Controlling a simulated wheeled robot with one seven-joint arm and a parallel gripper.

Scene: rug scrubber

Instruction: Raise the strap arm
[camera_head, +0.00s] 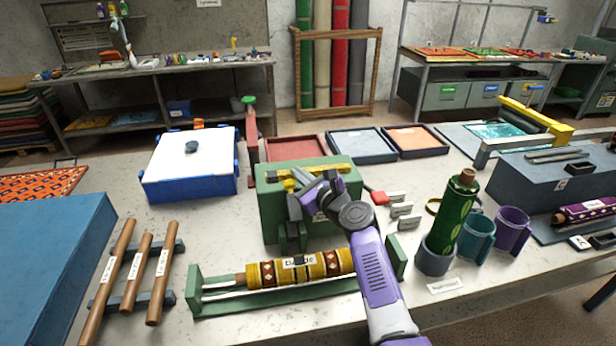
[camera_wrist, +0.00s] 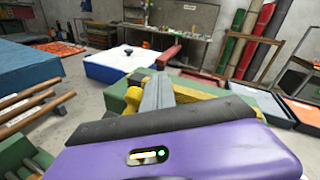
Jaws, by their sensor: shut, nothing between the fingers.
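A green block-shaped stand (camera_head: 275,215) stands mid-table in the head view. A long yellow bar (camera_head: 350,168) lies level along its top and looks like the strap arm. In the wrist view, part of the yellow bar (camera_wrist: 205,92) shows beyond my purple wrist. My gripper (camera_head: 305,180) is shut and empty over the top of the stand, close to the bar's middle. In the wrist view its grey fingers (camera_wrist: 158,92) are together, pointing away over the stand. I cannot tell whether they touch the bar. My wrist and arm hide the stand's right front.
A rolled patterned piece (camera_head: 275,273) lies in a green cradle in front of the stand. A blue-sided white box (camera_head: 190,170) and a red post (camera_head: 251,145) stand behind left. Wooden rods (camera_head: 135,270) lie left.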

